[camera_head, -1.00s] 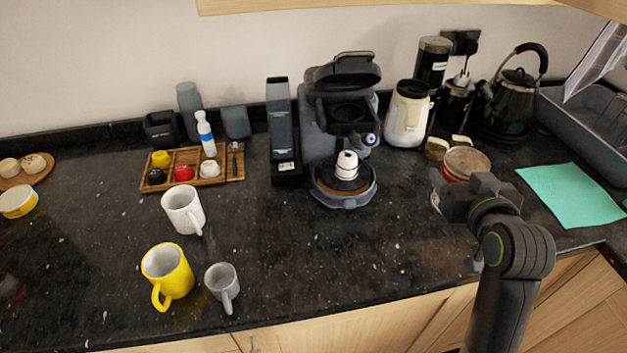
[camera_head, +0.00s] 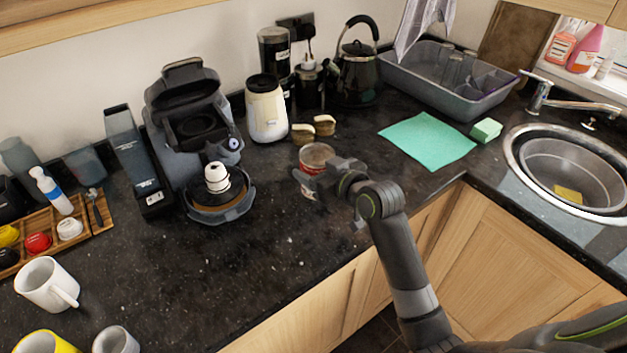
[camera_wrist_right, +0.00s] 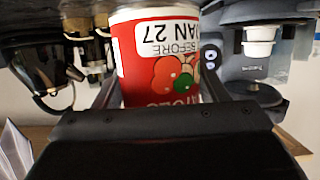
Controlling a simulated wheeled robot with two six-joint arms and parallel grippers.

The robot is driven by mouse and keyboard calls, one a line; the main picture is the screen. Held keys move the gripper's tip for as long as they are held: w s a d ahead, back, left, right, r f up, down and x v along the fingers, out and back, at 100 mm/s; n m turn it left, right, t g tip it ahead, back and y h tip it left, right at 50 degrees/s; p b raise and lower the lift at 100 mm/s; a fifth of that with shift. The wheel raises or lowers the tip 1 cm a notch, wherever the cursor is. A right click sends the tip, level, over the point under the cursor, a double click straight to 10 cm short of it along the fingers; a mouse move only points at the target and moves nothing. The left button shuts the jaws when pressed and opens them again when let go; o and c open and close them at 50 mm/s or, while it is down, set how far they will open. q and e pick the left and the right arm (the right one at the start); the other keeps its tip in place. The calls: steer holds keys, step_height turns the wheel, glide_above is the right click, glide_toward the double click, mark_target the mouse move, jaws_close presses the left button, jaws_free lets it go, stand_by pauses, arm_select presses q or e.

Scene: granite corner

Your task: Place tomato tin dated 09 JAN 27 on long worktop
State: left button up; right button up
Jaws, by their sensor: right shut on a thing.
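The tomato tin (camera_head: 316,157) is red with a pale lid, at the right of the coffee machine in the head view. In the right wrist view the tin (camera_wrist_right: 160,60) appears upside down, with a white label reading "BEFORE" and "JAN 27"; the day is not clear. My right gripper (camera_head: 318,178) is shut on the tin, with a finger at each side of it. The tin is over or on the dark worktop (camera_head: 270,270); I cannot tell whether its base touches. My left gripper is not in view.
The coffee machine (camera_head: 195,130) stands left of the tin, and a cream jar (camera_head: 266,110) and two small pots (camera_head: 324,125) stand behind it. A green cloth (camera_head: 428,140), grey dish rack (camera_head: 440,85) and round sink (camera_head: 570,170) lie to the right. Mugs (camera_head: 48,285) stand at front left.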

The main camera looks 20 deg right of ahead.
steer(key=shift+f, duration=1.95)
steer(key=shift+f, duration=0.2)
steer(key=o, duration=1.3)
steer(key=shift+r, duration=0.15)
steer(key=b+v, duration=0.1)
steer(key=v, duration=1.1)
steer(key=shift+r, duration=0.1)
